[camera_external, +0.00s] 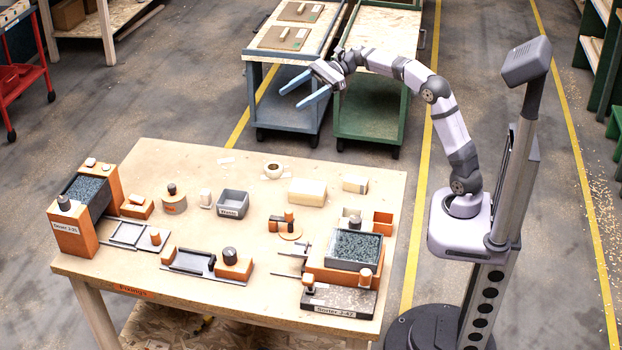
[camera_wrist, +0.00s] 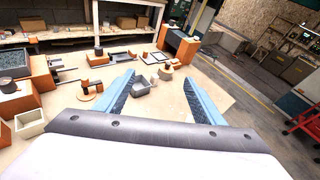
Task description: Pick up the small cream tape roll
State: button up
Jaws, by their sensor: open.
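A small cream roll with a dark centre (camera_external: 274,171), which looks like the tape roll, sits on the far part of the wooden table (camera_external: 180,155) in the external view. I cannot make it out in the wrist view, where my gripper body covers the lower part. My gripper (camera_external: 290,98) is open and empty, with its two blue fingers spread. It is in the air, well above the table and apart from the roll. The fingers also show in the wrist view (camera_wrist: 159,76), pointing out over the table.
A grey bin (camera_external: 232,203) stands left of the roll and a cream block (camera_external: 307,191) to its right. A small cream box (camera_external: 355,184) is further right. Orange stations with dark-filled trays (camera_external: 87,190) (camera_external: 354,248) stand at both sides. Carts (camera_external: 290,90) stand behind the table.

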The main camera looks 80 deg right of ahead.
jog(key=w+d+m+t+y+b, duration=0.1)
jog(key=d+m+t+b, duration=0.1)
jog(key=d+b, duration=0.15)
jog(key=p, duration=0.1)
send_near(278, 165)
jog(key=shift+w+a+g, duration=0.3)
jog(key=shift+w+a, duration=0.5)
jog(key=shift+a, duration=0.15)
jog(key=shift+p+x, duration=0.4)
jog(key=shift+x, duration=3.3)
jog(key=shift+w+d+r, duration=0.1)
jog(key=shift+r, duration=0.05)
jog(key=c, duration=1.2)
